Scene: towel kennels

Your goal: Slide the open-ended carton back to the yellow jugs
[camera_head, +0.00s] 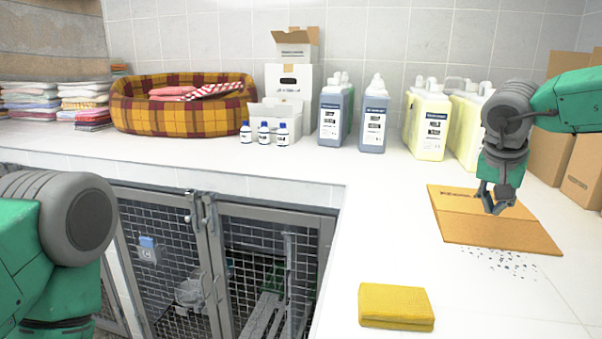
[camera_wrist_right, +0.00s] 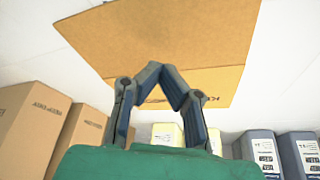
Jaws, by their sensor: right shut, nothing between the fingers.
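The brown cardboard carton (camera_head: 500,232) lies low and flat-looking on the white counter at right, with a crease across it and print on its far part. It also fills the upper middle of the right wrist view (camera_wrist_right: 170,35). I cannot tell which end is open. My right gripper (camera_head: 492,208) is shut and empty over the carton's far part; its fingertips meet in the wrist view (camera_wrist_right: 168,72). I cannot tell whether they touch the cardboard. The yellow jugs (camera_head: 428,125) stand behind the carton, against the tiled wall. My left arm shows at lower left, its gripper out of view.
Dark bits (camera_head: 500,264) lie scattered before the carton. A yellow sponge-like block (camera_head: 396,306) sits near the front. Grey-blue jugs (camera_head: 374,118) stand left of the yellow ones; tall brown boxes (camera_head: 552,155) stand at right. The counter between sponge and jugs is clear.

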